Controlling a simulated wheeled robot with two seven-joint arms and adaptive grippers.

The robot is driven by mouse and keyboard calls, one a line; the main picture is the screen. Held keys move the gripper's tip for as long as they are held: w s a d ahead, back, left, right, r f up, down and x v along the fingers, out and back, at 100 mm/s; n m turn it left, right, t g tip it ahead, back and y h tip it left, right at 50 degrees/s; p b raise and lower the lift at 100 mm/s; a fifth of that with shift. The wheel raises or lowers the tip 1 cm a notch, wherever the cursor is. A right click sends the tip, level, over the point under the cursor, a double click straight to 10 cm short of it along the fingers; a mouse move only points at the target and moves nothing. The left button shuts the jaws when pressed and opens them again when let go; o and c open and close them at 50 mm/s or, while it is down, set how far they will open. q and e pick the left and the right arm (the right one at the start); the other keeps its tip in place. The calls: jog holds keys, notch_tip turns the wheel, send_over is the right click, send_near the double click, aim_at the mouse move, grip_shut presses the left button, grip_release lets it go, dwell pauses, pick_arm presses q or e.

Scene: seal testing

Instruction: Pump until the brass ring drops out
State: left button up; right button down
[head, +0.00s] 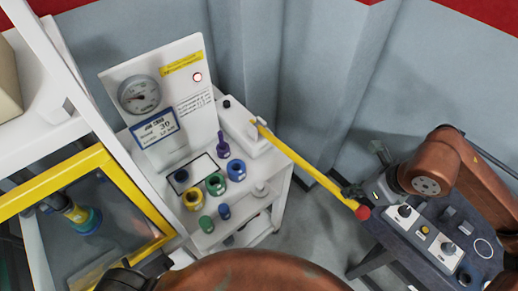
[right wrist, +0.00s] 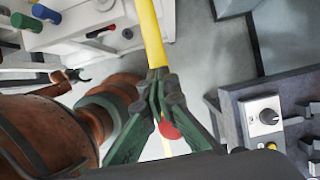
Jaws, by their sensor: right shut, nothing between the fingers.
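The yellow pump lever (head: 310,170) slants from the white block on the cart down to a red knob (head: 362,212) at its free end. My right gripper (head: 350,192) is at that end. In the right wrist view, its dark green fingers (right wrist: 166,82) meet over the yellow bar, with the red knob (right wrist: 171,130) behind them. They are shut with nothing between them. A brass-yellow ring-shaped piece (head: 193,200) stands on the cart; I cannot tell whether it is the task's ring. A small dark gripper (right wrist: 76,76), apparently my left, shows far off; its jaws are unclear.
A yellow-framed glass case (head: 105,165) stands left, a fitting inside.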

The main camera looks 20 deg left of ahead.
pick_arm(q)
notch_tip(320, 180, down, 8)
jog(key=s+b, duration=0.2)
jog(key=b, duration=0.5)
jog(key=shift+s+g, duration=0.3)
jog(key=shift+s, duration=0.1)
pick_arm(e)
notch_tip(320, 180, down, 11)
jog(key=shift+s+d+r, duration=0.15)
jog(key=shift+d+r, duration=0.05)
pick_arm(q)
jog(key=shift+r, duration=0.1)
pick_arm(e)
jog(key=shift+r, duration=0.1)
